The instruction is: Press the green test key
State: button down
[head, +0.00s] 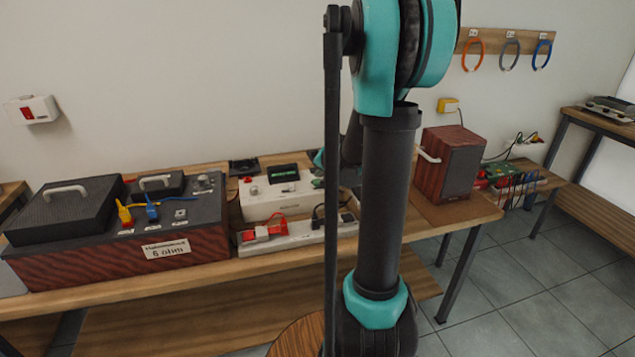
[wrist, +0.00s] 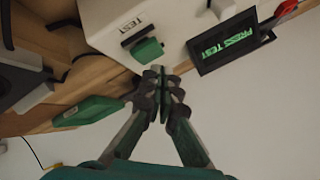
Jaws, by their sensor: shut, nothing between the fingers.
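The green test key (wrist: 147,50) sticks out from a white box (wrist: 105,22) in the wrist view, beside a label reading TEST. My gripper (wrist: 160,75) is shut and empty, with its fingertips just below the key in the picture. I cannot tell whether they touch it. A dark display (wrist: 228,38) on the box shows PRESS TEST in green letters. In the head view the white box (head: 262,205) stands on the bench, its display (head: 283,173) at the back. My arm hides part of its right side and my gripper there.
Left of the box stands a large dark red speaker unit (head: 150,262) labelled 6 ohm, with yellow and blue clips. A white power strip (head: 290,238) with a red plug lies in front. A wooden speaker (head: 450,165) stands right. A green flat piece (wrist: 88,110) lies left of my fingers.

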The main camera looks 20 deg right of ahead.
dwell(0.4)
jog(key=shift+f, duration=0.4)
jog(key=shift+f, duration=0.55)
dwell(0.7)
dwell(0.4)
jog(key=shift+r, duration=1)
jog(key=shift+r, duration=2.5)
